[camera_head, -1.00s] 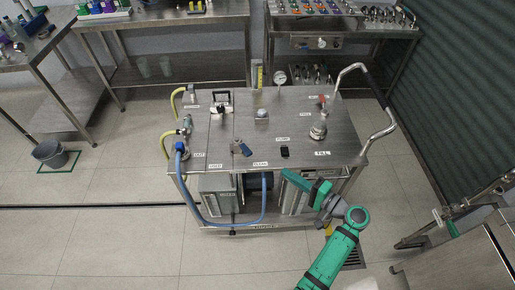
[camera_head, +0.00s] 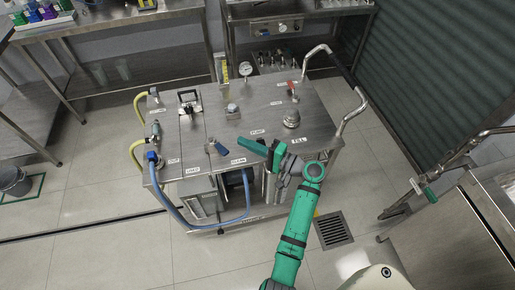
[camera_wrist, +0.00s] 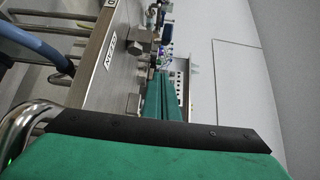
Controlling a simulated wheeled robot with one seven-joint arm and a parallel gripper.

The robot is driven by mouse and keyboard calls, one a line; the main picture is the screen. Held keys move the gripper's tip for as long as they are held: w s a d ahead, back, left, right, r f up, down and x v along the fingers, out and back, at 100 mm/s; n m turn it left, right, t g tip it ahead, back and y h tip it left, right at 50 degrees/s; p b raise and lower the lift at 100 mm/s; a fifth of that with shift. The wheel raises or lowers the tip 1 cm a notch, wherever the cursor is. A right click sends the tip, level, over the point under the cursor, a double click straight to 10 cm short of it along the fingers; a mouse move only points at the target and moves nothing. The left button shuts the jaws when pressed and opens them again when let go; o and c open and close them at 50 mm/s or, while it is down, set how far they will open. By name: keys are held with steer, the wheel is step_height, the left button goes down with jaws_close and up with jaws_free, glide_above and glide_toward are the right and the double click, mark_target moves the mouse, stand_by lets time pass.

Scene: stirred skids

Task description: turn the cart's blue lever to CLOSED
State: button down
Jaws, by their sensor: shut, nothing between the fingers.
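In the wrist view, the shut fingers (camera_wrist: 163,98) lie beside the steel cart edge (camera_wrist: 96,60) and metal fittings (camera_wrist: 140,40).
A blue hose (camera_head: 247,195) loops below the cart's front left. A red-handled valve (camera_head: 292,87) and round fitting (camera_head: 291,118) stand on the cart's right. A bent push handle (camera_head: 352,110) rises at the right end. A steel bench (camera_head: 480,220) stands at far right.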

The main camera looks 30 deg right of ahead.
steer(key=shift+a, duration=2.2)
